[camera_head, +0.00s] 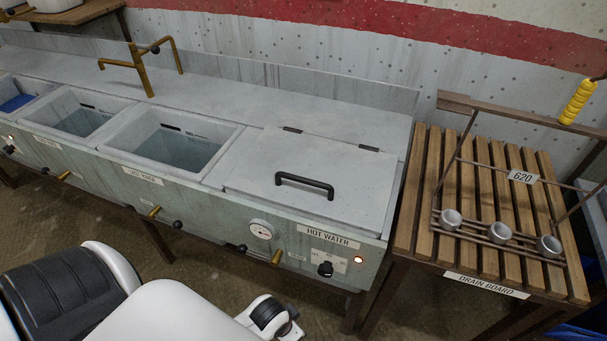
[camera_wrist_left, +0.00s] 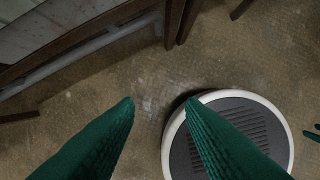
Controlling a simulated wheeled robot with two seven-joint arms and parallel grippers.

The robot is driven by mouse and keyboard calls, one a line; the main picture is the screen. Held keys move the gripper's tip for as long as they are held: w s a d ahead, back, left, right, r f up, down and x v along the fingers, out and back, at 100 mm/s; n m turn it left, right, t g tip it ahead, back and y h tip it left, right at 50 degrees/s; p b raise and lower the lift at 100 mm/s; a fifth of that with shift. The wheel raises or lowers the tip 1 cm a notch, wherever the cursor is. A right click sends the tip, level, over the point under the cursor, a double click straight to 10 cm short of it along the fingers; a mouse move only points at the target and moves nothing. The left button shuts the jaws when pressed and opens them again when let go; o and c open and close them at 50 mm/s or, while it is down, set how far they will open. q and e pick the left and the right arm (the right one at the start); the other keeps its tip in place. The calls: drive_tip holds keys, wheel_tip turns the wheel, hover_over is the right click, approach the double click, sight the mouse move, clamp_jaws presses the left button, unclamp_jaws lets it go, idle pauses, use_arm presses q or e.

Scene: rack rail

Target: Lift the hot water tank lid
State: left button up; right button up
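The hot water tank lid (camera_head: 310,174) is a flat grey panel lying closed on the right end of the metal counter in the head view. A black bar handle (camera_head: 304,184) stands on it, and two dark hinges show along its back edge. The "HOT WATER" label (camera_head: 328,236) is on the front panel below. My left gripper (camera_wrist_left: 160,105) shows in the left wrist view as two green fingers, spread apart and empty, above the brown floor. The lid is not in that view. Neither gripper can be seen in the head view.
Open basins (camera_head: 172,142) lie left of the lid, with a brass tap (camera_head: 140,72) behind them. A slatted drain board (camera_head: 405,215) stands to the right, carrying a rack with metal cups (camera_head: 500,232). A gauge (camera_head: 260,229) and knob (camera_head: 325,269) project from the front panel.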

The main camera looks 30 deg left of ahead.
use_arm(q)
drive_tip(key=w+r+m+t+h, duration=0.15)
drive_tip(key=w+r, duration=0.35)
drive_tip(key=r, duration=0.6)
drive_tip(key=m+g+h+b, duration=0.1)
drive_tip(key=m+g, duration=0.1)
drive_tip(key=m, duration=0.9)
approach(303, 179)
drive_tip(key=s+d+f, duration=0.1)
drive_tip(key=d+f, duration=0.1)
drive_tip(key=s+d+f, duration=0.2)
drive_tip(key=f, duration=0.1)
drive_tip(key=s+d+f, duration=0.1)
drive_tip(key=f, duration=0.2)
drive_tip(key=shift+s+d, duration=0.3)
drive_tip(key=shift+d, duration=0.1)
drive_tip(key=w+a+r, duration=0.3)
drive_tip(key=a+r, duration=0.5)
drive_tip(key=r, duration=0.3)
drive_tip(key=shift+m+t+h, duration=0.45)
drive_tip(key=x, duration=1.2)
drive_tip(key=shift+s+d, duration=0.1)
drive_tip(key=shift+d, duration=0.05)
clamp_jaws()
